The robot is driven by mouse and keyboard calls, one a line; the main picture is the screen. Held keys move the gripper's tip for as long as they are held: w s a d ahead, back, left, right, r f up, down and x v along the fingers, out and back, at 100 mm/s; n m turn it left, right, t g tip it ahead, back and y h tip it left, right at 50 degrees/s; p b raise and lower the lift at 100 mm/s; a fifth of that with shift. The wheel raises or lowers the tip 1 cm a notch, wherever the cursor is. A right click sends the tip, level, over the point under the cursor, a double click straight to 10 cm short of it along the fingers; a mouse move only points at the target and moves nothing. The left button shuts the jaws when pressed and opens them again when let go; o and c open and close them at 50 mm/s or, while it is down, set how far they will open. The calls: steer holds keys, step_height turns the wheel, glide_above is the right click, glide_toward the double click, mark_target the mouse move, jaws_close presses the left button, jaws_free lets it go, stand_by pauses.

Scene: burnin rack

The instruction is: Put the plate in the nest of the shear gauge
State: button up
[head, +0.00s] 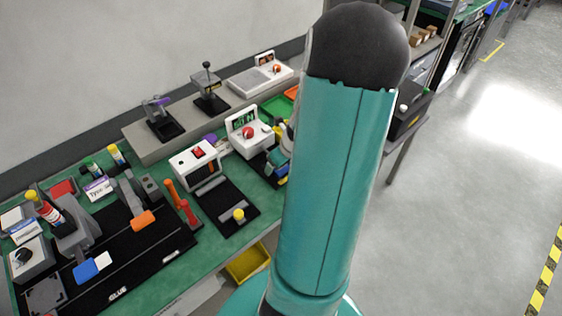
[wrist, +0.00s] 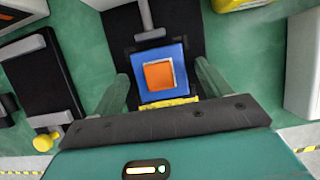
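In the wrist view, a blue square piece (wrist: 176,58) with a pale-rimmed orange middle lies between my gripper's fingers. I cannot tell whether it is the plate, the nest or both. It is at the front of a black base (wrist: 183,25) with a grey post and crossbar (wrist: 151,33), probably the shear gauge. My gripper (wrist: 163,76) is open, with a finger on each side of the blue piece and a narrow gap at each. A yellow strip (wrist: 168,104) shows at its near edge. In the head view, my arm hides the gripper and most of this spot.
Left of the gauge is a black fixture (wrist: 42,85) with grey bars and a yellow knob (wrist: 46,141). A white box (wrist: 303,65) stands at the right, a yellow object (wrist: 240,4) at the back. In the head view, a white device with a red knob (head: 248,132) stands behind.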

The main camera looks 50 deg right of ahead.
steer(key=v, duration=1.2)
steer(key=shift+r, duration=0.15)
steer(key=w+a+r+n, duration=0.4)
steer(key=a+r+n, duration=0.1)
steer(key=a+n, duration=0.5)
steer(key=w+a+r+n, duration=0.3)
steer(key=a+r+n, duration=0.1)
steer(key=a+n, duration=0.55)
steer(key=s+a+r+n, duration=0.2)
steer(key=a+r+n, duration=0.1)
steer(key=a+n, duration=0.4)
steer(key=s+a+r+n+t+y, duration=0.1)
steer(key=s+a+r+n, duration=0.1)
steer(key=a+n, duration=0.6)
steer(key=r+n, duration=0.1)
steer(key=n, duration=0.3)
steer(key=shift+s, duration=0.3)
